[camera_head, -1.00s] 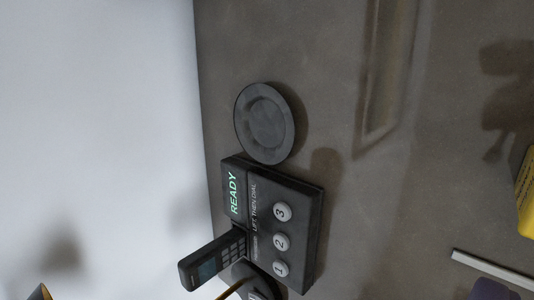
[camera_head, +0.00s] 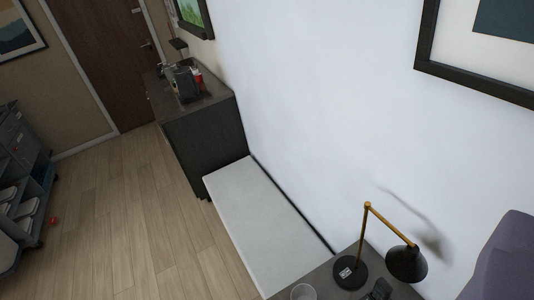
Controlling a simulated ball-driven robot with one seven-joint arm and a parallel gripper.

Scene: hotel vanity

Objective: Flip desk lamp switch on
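The desk lamp stands on the dark desk (camera_head: 328,276) at the lower right. It has a round black base (camera_head: 350,276), a thin brass arm (camera_head: 364,235) and a black cone shade (camera_head: 406,265) hanging to the right. A small pale patch (camera_head: 345,272) on top of the base may be the switch; its position is too small to read. No glow shows from the shade, whose inside is hidden. My gripper is not in view.
A clear glass (camera_head: 303,292) and a dark phone-like object (camera_head: 379,289) stand near the lamp base. A purple padded thing (camera_head: 508,262) is at right. A white bench (camera_head: 262,222) and dark cabinet (camera_head: 207,145) line the wall. Wooden floor (camera_head: 130,220) is mostly open.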

